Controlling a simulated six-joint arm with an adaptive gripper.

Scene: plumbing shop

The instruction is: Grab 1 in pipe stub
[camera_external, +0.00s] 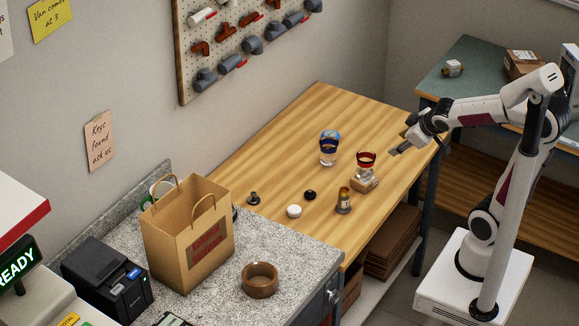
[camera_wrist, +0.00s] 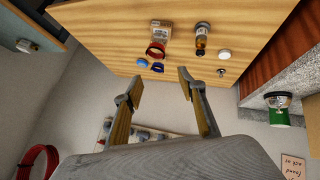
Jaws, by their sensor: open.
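I cannot tell for sure which thing is the 1 in pipe stub. In the wrist view the red band (camera_wrist: 155,51) and the blue band (camera_wrist: 157,67) show beyond my fingers. My gripper (camera_external: 395,151) is open and empty, above the table's right side, to the right of the red-banded piece. Its two fingers (camera_wrist: 158,77) are wide apart in the wrist view.
A pegboard (camera_external: 182,58) holds pipe fittings.

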